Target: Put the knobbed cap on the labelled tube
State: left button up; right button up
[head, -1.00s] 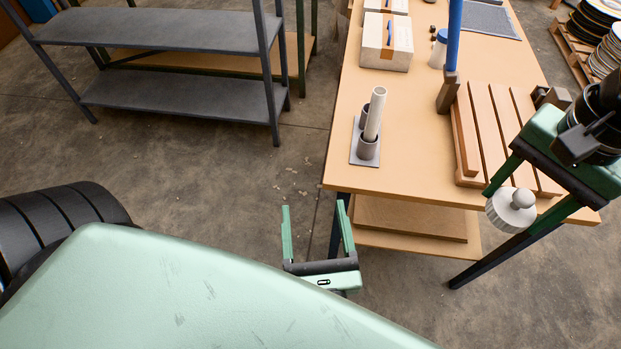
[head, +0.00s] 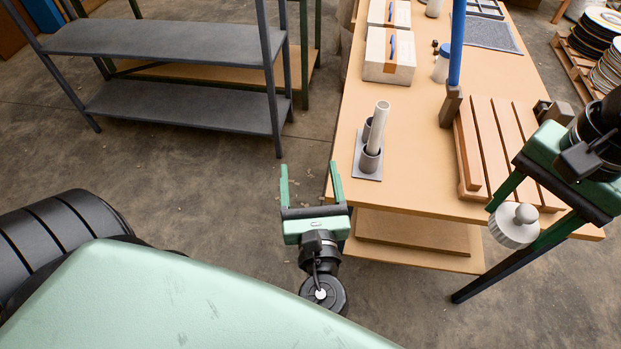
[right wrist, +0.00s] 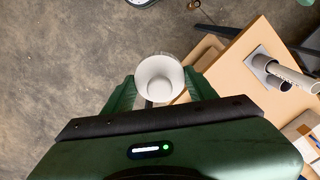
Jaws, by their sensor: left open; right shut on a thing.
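The knobbed cap (head: 514,226) is pale grey with a ribbed rim and a round knob on top. My right gripper (head: 517,220) is shut on it, off the table's front right edge. In the right wrist view the cap's hollow underside (right wrist: 160,78) shows between the fingers. A pale tube (head: 378,128) stands slightly tilted in one grey cup of a two-cup holder (head: 368,172) near the table's left edge; it also shows in the right wrist view (right wrist: 290,76). I cannot make out its label. My left gripper (head: 311,185) is open and empty, left of the table's near corner.
A slatted wooden rack (head: 503,150) lies right of the tube holder, with a blue upright post (head: 457,45) at its left. White boxes (head: 389,57) and a small jar (head: 441,66) stand farther back. The tabletop between holder and rack is clear. A grey shelf (head: 175,38) stands left.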

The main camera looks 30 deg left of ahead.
pick_arm(q)
grip_shut()
dwell(1.2)
grip_release()
dwell(0.3)
jog(key=v, duration=1.2)
